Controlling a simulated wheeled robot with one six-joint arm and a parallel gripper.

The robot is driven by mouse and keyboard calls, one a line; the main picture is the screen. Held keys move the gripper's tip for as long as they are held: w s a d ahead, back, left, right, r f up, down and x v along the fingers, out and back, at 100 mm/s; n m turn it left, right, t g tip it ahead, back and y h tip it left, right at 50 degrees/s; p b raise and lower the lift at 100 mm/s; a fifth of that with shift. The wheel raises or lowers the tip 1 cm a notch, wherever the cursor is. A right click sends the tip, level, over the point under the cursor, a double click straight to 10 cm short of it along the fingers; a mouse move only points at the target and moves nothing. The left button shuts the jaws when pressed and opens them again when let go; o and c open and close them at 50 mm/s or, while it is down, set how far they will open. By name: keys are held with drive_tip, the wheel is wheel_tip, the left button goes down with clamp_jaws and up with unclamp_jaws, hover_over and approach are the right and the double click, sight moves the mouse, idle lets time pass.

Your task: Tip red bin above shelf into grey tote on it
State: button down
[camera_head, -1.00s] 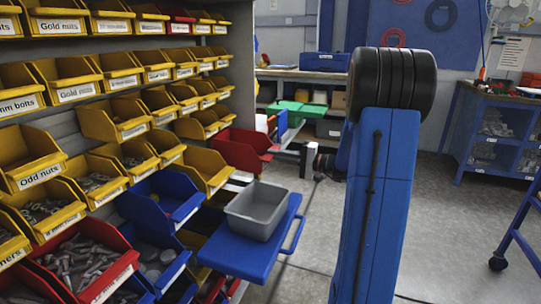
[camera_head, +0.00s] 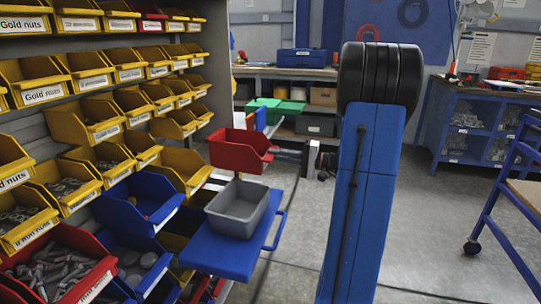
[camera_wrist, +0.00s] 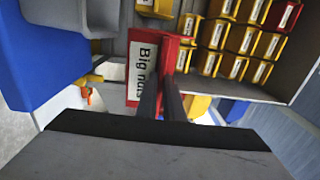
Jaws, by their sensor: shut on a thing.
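The red bin (camera_head: 238,157) is held up in the air, behind and above the grey tote in the head view. It looks roughly upright; its contents cannot be made out. The grey tote (camera_head: 232,222) stands upright on a blue shelf (camera_head: 215,252) beside the rack. In the wrist view my gripper (camera_wrist: 165,78) is shut on the red bin's wall, beside its white "Big nuts" label (camera_wrist: 143,72). The tote (camera_wrist: 70,12) and blue shelf (camera_wrist: 30,60) show at upper left there, apart from the bin. The tote's inside is not visible in the wrist view.
A rack of yellow bins (camera_head: 95,110) lines the left side, with blue and red bins (camera_head: 60,262) low down. A workbench (camera_head: 285,73) stands at the back. A blue trolley (camera_head: 500,190) is at right. The floor between is clear.

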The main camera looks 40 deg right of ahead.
drive_tip(key=v, duration=1)
drive_tip(key=shift+s+r, duration=0.2)
drive_tip(key=shift+s, duration=0.05)
drive_tip(key=shift+w, duration=0.1)
idle(0.4)
